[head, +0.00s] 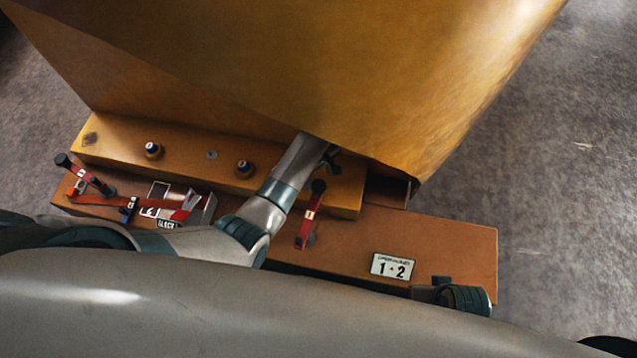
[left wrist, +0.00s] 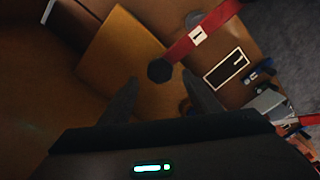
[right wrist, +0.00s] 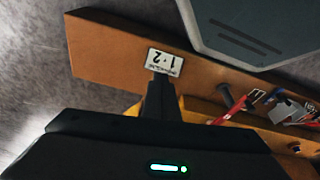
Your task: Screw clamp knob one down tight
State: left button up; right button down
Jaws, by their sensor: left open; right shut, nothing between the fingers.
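Clamp one is a red arm (head: 307,228) with a white label, at the front of the orange bench in the head view. Its black knob (head: 318,187) is at the arm's far end. The left wrist view shows this knob (left wrist: 159,70) and the label marked 1 (left wrist: 197,36). My left gripper (head: 331,158) is open just beyond the knob in the head view. In the left wrist view the knob appears between and ahead of its fingers (left wrist: 163,92); I see no contact. My right gripper (right wrist: 160,78) is shut and empty, near the 1·2 plate (right wrist: 164,62).
A large yellow casting (head: 300,65) overhangs the bench's back. A second red clamp (head: 90,180) stands at the left. Two dark-topped posts (head: 153,150) (head: 243,168) rise from the yellow block. The bench's right part (head: 455,245) is mostly clear.

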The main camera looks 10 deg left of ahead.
aim_at(318, 185)
pick_arm(q)
notch_tip(318, 185, down, 3)
jog(key=shift+r+b, duration=0.15)
jog(key=shift+b, duration=0.15)
jog(key=shift+f, duration=0.8)
pick_arm(e)
jog(key=shift+a+r+t, duration=0.15)
jog(key=shift+a+r, duration=0.05)
jog(key=shift+r, duration=0.35)
jog(key=shift+a+r+t, duration=0.15)
jog(key=shift+a+r, duration=0.05)
jog(key=shift+r, duration=0.3)
pick_arm(q)
jog(key=c, duration=1.1)
